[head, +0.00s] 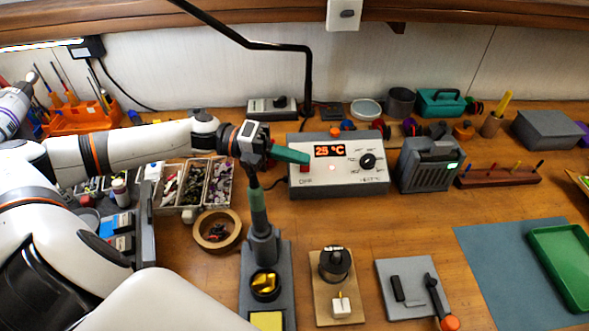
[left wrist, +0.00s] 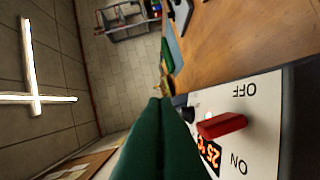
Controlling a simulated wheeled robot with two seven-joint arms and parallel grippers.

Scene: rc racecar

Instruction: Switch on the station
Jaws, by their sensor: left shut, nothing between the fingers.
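The station (head: 375,184) is a light box on the bench with a lit orange display reading 25 °C, a black knob and a small lit red light. Its red switch (head: 304,169) is on the front's left side, above the word OFF. In the left wrist view the red switch (left wrist: 222,125) lies between OFF and ON; I cannot tell which way it is set. My left gripper (head: 308,158) has green fingers, shut and empty, just above the switch in the head view. The fingers also show in the left wrist view (left wrist: 158,101), beside the switch. My right gripper is out of view.
A soldering iron (head: 259,212) stands upright in its holder, just below my left gripper. A grey fume box (head: 425,170) stands right of the station. Parts bins (head: 193,186) are at left. A blue mat (head: 490,260) and green tray (head: 560,255) are at right.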

